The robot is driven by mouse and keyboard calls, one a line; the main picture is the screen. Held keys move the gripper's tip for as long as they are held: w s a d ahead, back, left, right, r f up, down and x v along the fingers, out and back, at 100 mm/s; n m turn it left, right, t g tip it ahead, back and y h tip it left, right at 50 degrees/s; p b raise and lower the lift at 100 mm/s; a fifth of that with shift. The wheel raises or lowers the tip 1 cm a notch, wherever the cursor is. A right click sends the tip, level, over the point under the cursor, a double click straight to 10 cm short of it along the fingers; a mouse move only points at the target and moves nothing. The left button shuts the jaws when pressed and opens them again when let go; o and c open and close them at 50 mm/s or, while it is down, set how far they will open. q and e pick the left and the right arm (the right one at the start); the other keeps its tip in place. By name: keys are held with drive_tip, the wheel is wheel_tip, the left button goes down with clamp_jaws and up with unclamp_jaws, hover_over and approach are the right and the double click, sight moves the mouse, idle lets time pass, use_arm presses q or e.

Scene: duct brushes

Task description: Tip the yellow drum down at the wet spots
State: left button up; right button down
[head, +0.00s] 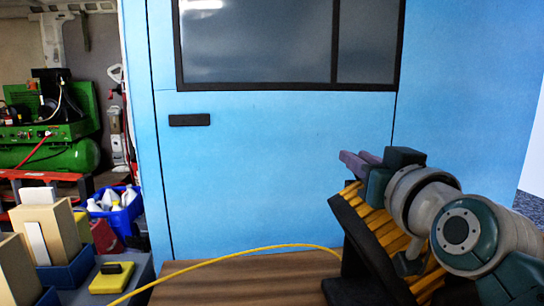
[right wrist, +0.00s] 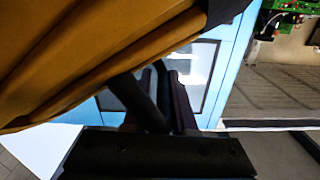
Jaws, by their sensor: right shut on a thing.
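The yellow drum (head: 377,226) is a ribbed yellow body between black end plates, standing tilted at the lower right of the head view. In the right wrist view its ribbed side (right wrist: 90,60) fills the upper left, close to the camera. My right gripper (head: 360,160) reaches over it, purple fingers pointing up and left. In the wrist view the right gripper (right wrist: 155,95) is shut on a black bar (right wrist: 140,100) that seems part of the drum's frame. My left gripper is not in view. I see no wet spots.
A wooden tabletop (head: 240,278) with a yellow cord (head: 235,249) lies in front of a blue wall (head: 280,170) with a dark window. At left are blue bins (head: 65,277), a yellow block (head: 112,278), a blue crate (head: 120,217) of bottles and a green compressor (head: 60,150).

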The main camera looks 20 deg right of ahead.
drive_tip(key=shift+d+r, duration=0.2)
drive_tip(key=shift+s+d+r+m+p, duration=0.15)
drive_tip(key=shift+d+r+m+p, duration=0.4)
drive_tip(key=shift+p, duration=0.3)
drive_tip(key=d+m+p, duration=0.1)
drive_tip(key=s+d+m+p, duration=0.1)
drive_tip(key=d, duration=0.1)
drive_tip(key=d+r+m+p, duration=0.1)
drive_tip(key=d+m, duration=0.1)
drive_tip(key=shift+s+r, duration=0.1)
drive_tip(key=shift+s, duration=0.05)
drive_tip(key=d+m, duration=0.3)
drive_tip(key=s+d+m+b, duration=0.1)
drive_tip(key=d, duration=0.1)
drive_tip(key=shift+s+d+f, duration=0.1)
drive_tip(key=shift+f, duration=0.3)
drive_tip(key=shift+s+d+f+m+b, duration=0.1)
drive_tip(key=shift+d+f+m+b, duration=0.15)
drive_tip(key=shift+d+m, duration=0.25)
drive_tip(key=shift+s+d+f+m+b, duration=0.15)
drive_tip(key=shift+d+m+b, duration=0.15)
drive_tip(key=shift+d+m, duration=0.15)
drive_tip(key=shift+s+d+f+m+b, duration=0.15)
drive_tip(key=shift+d+m+b, duration=0.1)
drive_tip(key=shift+d+m, duration=0.25)
drive_tip(key=c, duration=0.8)
unclamp_jaws()
drive_tip(key=shift+w, duration=0.1)
drive_tip(key=shift+c, duration=0.2)
